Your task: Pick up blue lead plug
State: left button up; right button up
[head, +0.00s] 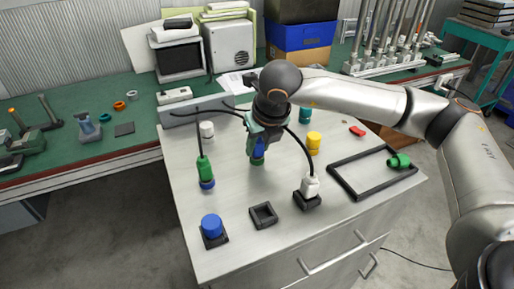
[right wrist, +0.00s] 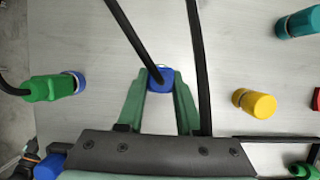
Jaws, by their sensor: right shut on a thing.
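The blue lead plug (head: 258,147) is between the fingers of my right gripper (head: 257,157) over the middle of the grey cabinet top. In the right wrist view the blue plug (right wrist: 160,78) sits between the two green fingertips (right wrist: 160,92), with a black lead running up from it. The right gripper is shut on it. Whether the plug touches the top cannot be told. My left gripper is not in view.
In front are a blue cap (head: 212,225) and an empty square holder (head: 263,215). A yellow cylinder (head: 314,140) and a black frame (head: 345,181) are to the right.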

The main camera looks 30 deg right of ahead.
grip_shut()
jog(key=shift+r, duration=0.15)
